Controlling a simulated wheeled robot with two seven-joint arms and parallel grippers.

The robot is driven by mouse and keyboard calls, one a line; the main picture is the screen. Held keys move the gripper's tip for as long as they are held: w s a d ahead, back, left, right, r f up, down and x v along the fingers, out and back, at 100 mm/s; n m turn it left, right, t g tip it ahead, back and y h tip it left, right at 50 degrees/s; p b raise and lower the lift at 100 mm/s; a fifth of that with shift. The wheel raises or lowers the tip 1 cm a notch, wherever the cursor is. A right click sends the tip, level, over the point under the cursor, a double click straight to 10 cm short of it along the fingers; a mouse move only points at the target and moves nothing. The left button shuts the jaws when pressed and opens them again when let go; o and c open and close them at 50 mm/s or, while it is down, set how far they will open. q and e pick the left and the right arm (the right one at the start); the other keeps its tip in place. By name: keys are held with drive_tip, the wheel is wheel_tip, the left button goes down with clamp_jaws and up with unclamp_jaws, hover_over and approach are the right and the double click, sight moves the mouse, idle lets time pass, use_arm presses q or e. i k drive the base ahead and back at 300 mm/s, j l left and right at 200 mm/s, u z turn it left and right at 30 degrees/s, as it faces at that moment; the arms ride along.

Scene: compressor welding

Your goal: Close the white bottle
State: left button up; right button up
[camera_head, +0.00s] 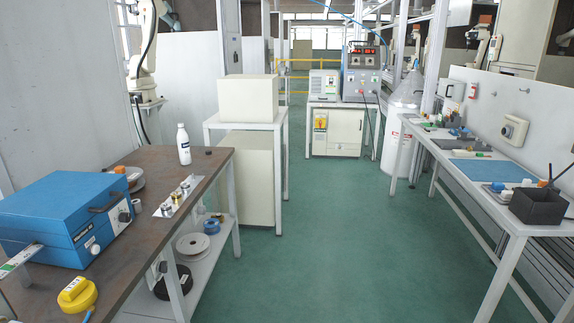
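The white bottle (184,147) stands upright near the far end of the brown workbench (140,262) on the left. Its narrow neck points up and its top looks white; at this size I cannot tell whether a cap is on it. A small dark round piece (208,150) lies on the bench just right of the bottle, apart from it; it may be a cap. Neither of my grippers is in view.
A blue case (65,215), a yellow device (77,294) and a strip with small metal parts (173,200) lie on the same bench. A white bench (450,160) with tools and a black bin (538,205) runs along the right. The green floor between is clear.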

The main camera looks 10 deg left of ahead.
sight(182, 138)
drive_tip(key=i+l+u, duration=0.15)
drive_tip(key=i+u, duration=0.2)
drive_tip(key=i, duration=0.2)
drive_tip(key=i+l+u, duration=0.35)
drive_tip(key=i, duration=0.15)
drive_tip(key=i+l+u, duration=0.35)
drive_tip(key=i, duration=0.15)
drive_tip(key=i+l, duration=0.25)
drive_tip(key=i, duration=0.25)
drive_tip(key=i+l+z, duration=0.1)
drive_tip(key=i+l, duration=0.15)
drive_tip(key=i, duration=0.25)
drive_tip(key=i+l, duration=0.2)
drive_tip(key=i, duration=0.3)
drive_tip(key=i+l+z, duration=0.1)
drive_tip(key=i, duration=0.4)
drive_tip(key=i+l, duration=0.25)
drive_tip(key=i, duration=0.25)
drive_tip(key=z, duration=0.05)
